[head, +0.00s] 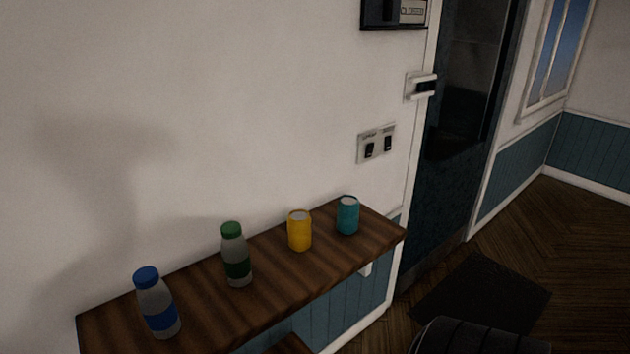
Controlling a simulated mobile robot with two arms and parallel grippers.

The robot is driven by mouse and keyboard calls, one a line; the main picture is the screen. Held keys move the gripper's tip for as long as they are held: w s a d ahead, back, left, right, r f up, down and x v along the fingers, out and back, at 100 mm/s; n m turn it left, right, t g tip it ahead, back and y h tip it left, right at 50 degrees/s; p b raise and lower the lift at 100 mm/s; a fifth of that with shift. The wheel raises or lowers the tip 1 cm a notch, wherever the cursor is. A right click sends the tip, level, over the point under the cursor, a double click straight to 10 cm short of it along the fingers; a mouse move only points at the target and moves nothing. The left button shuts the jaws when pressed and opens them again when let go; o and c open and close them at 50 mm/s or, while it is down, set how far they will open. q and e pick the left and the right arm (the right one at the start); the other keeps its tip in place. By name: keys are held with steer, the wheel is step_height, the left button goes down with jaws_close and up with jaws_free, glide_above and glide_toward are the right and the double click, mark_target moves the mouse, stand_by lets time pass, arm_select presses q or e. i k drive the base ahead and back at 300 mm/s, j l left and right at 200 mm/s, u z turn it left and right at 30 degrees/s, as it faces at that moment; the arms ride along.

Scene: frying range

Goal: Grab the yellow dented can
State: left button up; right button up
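A yellow can (299,232) stands upright on a dark wooden shelf top (210,312) against the white wall. A teal can (348,216) stands just to its right, and a bottle with a green cap (235,255) stands to its left. At this size I cannot make out a dent in the yellow can. Neither of my grippers shows in the head view.
A bottle with a blue cap (157,303) stands at the left end of the shelf. A dark door (458,120) and a dark floor mat (481,297) are to the right. A black rounded shape (480,338) shows at the bottom edge.

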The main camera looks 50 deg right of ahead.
mark_target(298, 222)
steer(key=z, duration=1.55)
